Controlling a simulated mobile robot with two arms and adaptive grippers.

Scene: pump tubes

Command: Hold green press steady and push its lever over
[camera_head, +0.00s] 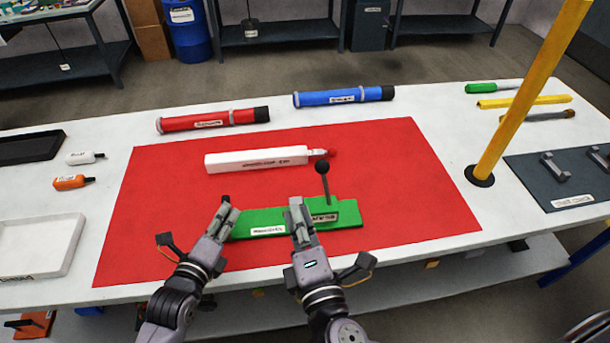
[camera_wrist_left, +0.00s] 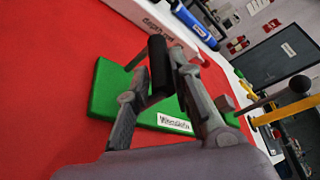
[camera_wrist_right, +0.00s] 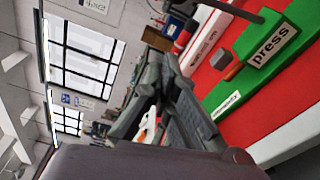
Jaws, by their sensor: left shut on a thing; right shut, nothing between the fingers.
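The green press (camera_head: 345,214) lies on the red mat, its long flat base running left to right. Its lever (camera_head: 325,188), a thin rod with a black ball knob (camera_head: 322,168), stands nearly upright near the right end. My left gripper (camera_head: 225,208) is at the base's left end, shut on a black upright grip (camera_wrist_left: 159,62). My right gripper (camera_head: 296,207) is shut and empty, left of the lever and close to the press's raised block; whether it touches is unclear. In the right wrist view the green press (camera_wrist_right: 240,45) with its "press" label is beside the fingers.
A white box-shaped tube (camera_head: 256,160) with a red tip lies behind the press on the red mat (camera_head: 150,210). Red (camera_head: 210,121) and blue (camera_head: 345,96) cylinders lie farther back. A yellow post (camera_head: 520,100) stands right. The mat right of the lever is clear.

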